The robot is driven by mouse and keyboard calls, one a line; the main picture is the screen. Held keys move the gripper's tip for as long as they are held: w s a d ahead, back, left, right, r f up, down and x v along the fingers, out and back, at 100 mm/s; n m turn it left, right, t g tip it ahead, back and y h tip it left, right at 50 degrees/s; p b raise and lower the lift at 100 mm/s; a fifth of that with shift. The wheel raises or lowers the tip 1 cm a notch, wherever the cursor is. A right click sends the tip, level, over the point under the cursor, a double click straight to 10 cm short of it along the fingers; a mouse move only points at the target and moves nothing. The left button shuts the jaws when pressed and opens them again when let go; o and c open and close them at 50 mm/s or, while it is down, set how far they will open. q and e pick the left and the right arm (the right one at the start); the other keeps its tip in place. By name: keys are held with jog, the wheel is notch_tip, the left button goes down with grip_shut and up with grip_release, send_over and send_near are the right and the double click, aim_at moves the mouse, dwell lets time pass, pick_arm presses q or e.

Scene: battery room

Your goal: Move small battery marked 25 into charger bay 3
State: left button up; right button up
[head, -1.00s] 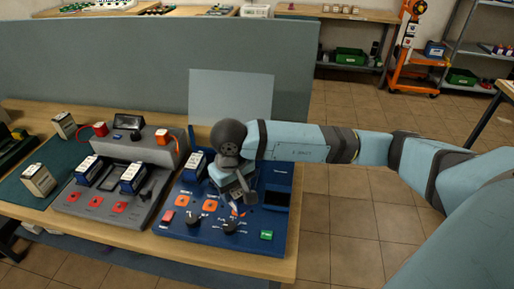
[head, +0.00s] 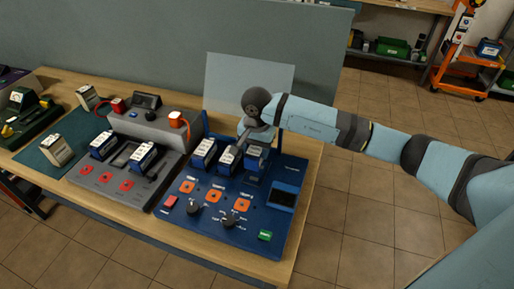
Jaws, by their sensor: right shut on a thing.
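The blue charger panel (head: 270,222) stands on the wooden table, with orange squares, black knobs and a green button on its front part. A small blue battery with a white top (head: 203,150) stands in its left bay. My right gripper (head: 240,144) points down over the middle and right blocks and is shut on a small battery. The wrist and fingers partly hide it, so its seating is unclear. The number markings are too small to read. My left gripper is not in view.
A grey charger (head: 133,182) with two batteries (head: 103,145) (head: 142,157) stands to the left. Two pale batteries (head: 58,150) (head: 88,97) are on the green mat (head: 37,160). A grey partition (head: 150,45) and an upright pale panel (head: 250,82) stand behind.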

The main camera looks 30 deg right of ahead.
jog(key=shift+f+b, duration=1.1)
jog(key=shift+f, duration=1.5)
jog(key=shift+b, duration=0.55)
jog(key=shift+f+b, duration=0.55)
jog(key=shift+f, duration=0.05)
jog(key=o, duration=1)
jog(key=shift+s+r+p, duration=0.1)
jog(key=shift+r+p, duration=2.25)
jog(key=shift+r, duration=3.15)
